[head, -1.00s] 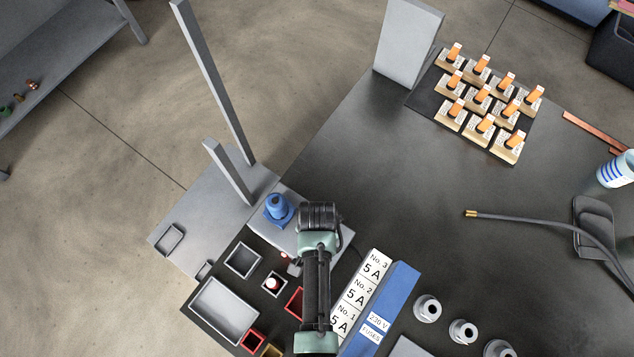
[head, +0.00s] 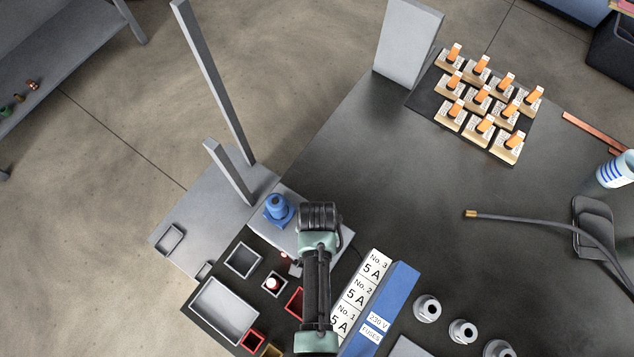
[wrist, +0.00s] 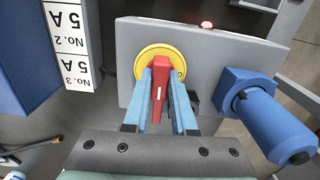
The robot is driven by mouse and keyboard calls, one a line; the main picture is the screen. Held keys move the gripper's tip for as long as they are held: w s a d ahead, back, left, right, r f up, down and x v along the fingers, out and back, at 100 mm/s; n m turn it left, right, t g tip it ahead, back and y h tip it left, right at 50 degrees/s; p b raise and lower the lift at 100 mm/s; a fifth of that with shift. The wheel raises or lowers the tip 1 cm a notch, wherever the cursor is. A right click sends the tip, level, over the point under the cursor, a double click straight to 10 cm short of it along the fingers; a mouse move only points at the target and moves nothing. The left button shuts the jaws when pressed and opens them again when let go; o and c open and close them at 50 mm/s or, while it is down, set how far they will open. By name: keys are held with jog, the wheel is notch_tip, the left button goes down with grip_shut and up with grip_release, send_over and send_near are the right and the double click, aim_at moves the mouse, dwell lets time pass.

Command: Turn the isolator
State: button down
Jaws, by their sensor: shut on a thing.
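The isolator is a red handle (wrist: 158,88) on a round yellow plate (wrist: 145,62), mounted on a grey box (wrist: 205,50) in the wrist view. My gripper (wrist: 159,85) is shut on the red handle, with one blue finger on each side of it. The handle points roughly towards the gripper's palm, and its white mark shows. In the head view the grey box (head: 298,222) shows beside my wrist. My arm hides the handle and the fingers there.
A blue plug (head: 278,209) stands on the box beside my wrist; it also shows in the wrist view (wrist: 262,115). White labelled fuse blocks (head: 362,290) and a blue fuse box (head: 385,305) lie to the right. Trays (head: 225,312) sit at the lower left. The table's middle is clear.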

jog(key=n+p, duration=0.2)
jog(key=n, duration=0.2)
jog(key=shift+r+n, duration=0.1)
jog(key=shift+n, duration=0.2)
jog(key=n+p, duration=0.1)
jog(key=n, duration=0.3)
jog(key=n+p, duration=0.1)
jog(key=n, duration=0.4)
jog(key=shift+n+p, duration=0.45)
jog(key=shift+n, duration=1.35)
jog(key=c, duration=0.7)
grip_release()
